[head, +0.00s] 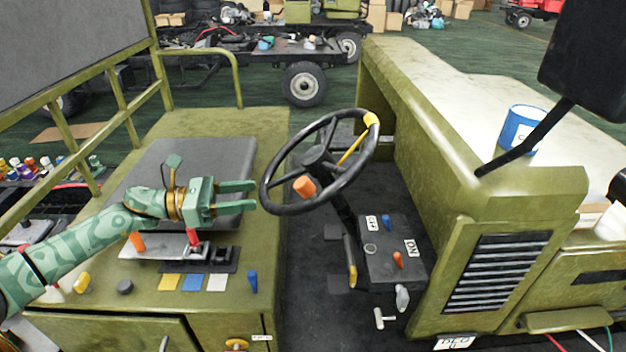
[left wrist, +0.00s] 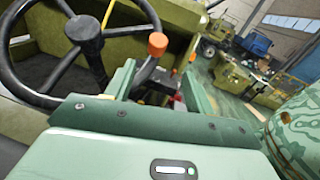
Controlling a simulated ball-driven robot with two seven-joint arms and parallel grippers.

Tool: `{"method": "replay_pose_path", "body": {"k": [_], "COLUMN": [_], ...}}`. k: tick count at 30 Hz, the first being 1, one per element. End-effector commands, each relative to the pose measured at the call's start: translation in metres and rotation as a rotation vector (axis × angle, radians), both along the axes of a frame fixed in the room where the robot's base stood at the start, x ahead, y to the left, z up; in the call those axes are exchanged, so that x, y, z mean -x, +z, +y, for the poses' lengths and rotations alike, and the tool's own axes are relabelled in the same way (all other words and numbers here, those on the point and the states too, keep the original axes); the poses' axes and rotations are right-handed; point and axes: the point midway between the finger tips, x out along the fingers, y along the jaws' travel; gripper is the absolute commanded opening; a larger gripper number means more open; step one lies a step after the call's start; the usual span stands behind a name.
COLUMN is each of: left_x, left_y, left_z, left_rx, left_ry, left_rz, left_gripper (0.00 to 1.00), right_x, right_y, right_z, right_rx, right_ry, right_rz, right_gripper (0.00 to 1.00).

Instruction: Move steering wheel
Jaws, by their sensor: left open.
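The black steering wheel (head: 272,190) is tilted on its column in the middle of the head view, with an orange knob (head: 304,186) and a yellow section at the top of its rim. My left gripper (head: 255,197) is open and empty, with its fingertips close to the wheel's left rim; contact cannot be told. In the left wrist view, the wheel (left wrist: 72,98) is at the upper left and the orange knob (left wrist: 157,43) stands beyond the open fingers (left wrist: 123,80). My right gripper is not in view.
A green console (head: 140,272) with levers and coloured buttons lies below my left arm. A control panel (head: 385,262) with switches stands right of the column. A green hood (head: 450,110) with a blue-and-white can (head: 521,128) is at the right. A railing (head: 115,90) stands at the left.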

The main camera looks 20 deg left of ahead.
Motion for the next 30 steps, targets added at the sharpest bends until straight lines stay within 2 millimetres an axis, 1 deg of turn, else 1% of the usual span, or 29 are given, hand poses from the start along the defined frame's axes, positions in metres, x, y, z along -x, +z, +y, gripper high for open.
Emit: {"method": "replay_pose_path", "body": {"k": [1, 3, 6, 8, 12, 15, 19, 24, 29, 30], "left_x": [-0.008, -0.019, -0.035, -0.044, -0.062, -0.071, -0.079, -0.081, -0.081, -0.081], "left_y": [0.006, 0.007, 0.008, 0.008, 0.007, 0.005, 0.003, 0.001, 0.001, 0.001], "left_z": [-0.010, -0.024, -0.046, -0.059, -0.085, -0.098, -0.109, -0.113, -0.113, -0.113], "left_rx": [0.004, 0.004, 0.005, 0.006, 0.005, 0.004, 0.004, 0.002, 0.002, 0.002], "left_ry": [0.000, -0.001, 0.000, 0.000, 0.001, 0.000, 0.001, 0.001, 0.001, 0.001], "left_rz": [-0.005, -0.005, -0.004, -0.003, -0.001, -0.001, 0.000, 0.001, 0.002, 0.002], "left_gripper": [0.54, 0.54, 0.54, 0.54, 0.54, 0.54, 0.54, 0.54, 0.54, 0.48], "right_x": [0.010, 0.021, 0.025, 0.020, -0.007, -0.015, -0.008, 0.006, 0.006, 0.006], "right_y": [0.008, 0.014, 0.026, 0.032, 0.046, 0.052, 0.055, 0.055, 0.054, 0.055], "right_z": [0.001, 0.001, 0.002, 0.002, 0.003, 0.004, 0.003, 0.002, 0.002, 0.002], "right_rx": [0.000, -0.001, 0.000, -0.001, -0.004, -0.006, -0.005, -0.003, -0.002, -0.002], "right_ry": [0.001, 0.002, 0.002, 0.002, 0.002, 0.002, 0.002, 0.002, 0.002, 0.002], "right_rz": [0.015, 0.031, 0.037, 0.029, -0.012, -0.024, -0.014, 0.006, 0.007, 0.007], "right_gripper": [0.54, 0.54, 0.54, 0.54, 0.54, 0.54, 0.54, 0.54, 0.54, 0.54]}}
